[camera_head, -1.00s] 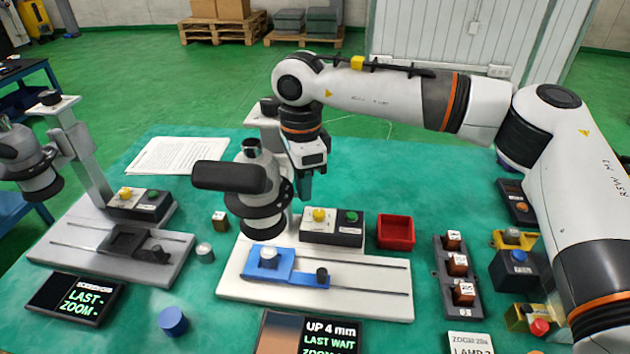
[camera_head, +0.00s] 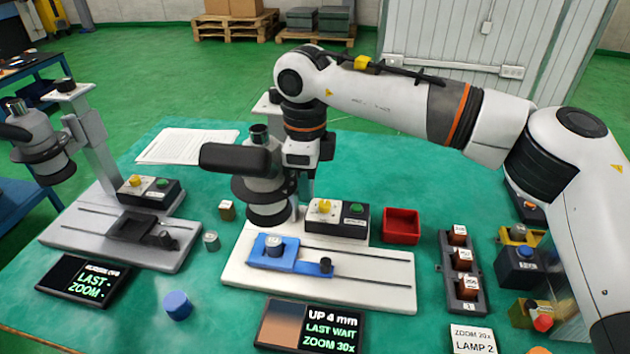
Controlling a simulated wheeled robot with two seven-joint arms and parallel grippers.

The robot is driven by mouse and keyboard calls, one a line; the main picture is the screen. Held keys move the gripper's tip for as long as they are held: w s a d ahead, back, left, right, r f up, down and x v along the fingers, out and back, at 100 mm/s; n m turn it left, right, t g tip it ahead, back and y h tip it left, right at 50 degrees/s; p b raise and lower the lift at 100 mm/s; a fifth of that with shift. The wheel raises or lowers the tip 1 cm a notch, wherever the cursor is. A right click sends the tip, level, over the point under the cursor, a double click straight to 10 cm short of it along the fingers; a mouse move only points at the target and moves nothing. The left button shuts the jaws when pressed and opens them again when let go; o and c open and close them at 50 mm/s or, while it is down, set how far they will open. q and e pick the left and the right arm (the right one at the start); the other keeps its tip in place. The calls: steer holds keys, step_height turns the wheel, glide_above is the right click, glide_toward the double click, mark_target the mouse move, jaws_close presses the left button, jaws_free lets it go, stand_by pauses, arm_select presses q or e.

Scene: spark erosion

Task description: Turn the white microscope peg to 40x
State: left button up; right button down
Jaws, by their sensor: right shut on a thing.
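The white microscope (camera_head: 395,291) stands in the middle of the green mat, with a white base, a blue stage (camera_head: 287,258) and a dark eyepiece (camera_head: 235,158). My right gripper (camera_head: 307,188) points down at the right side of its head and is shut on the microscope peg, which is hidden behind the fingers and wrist. My left gripper is not in view.
A grey microscope (camera_head: 55,230) stands at the left with its own display (camera_head: 82,281). A red tray (camera_head: 401,226), a rack (camera_head: 463,284) of labelled blocks and a card (camera_head: 473,340) reading "ZOOM 20x LAMP 2" lie to the right. Papers (camera_head: 187,146) lie behind.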

steer(key=c, duration=1.3)
jaws_free()
steer(key=shift+o, duration=0.2)
step_height(320, 180, up, 12)
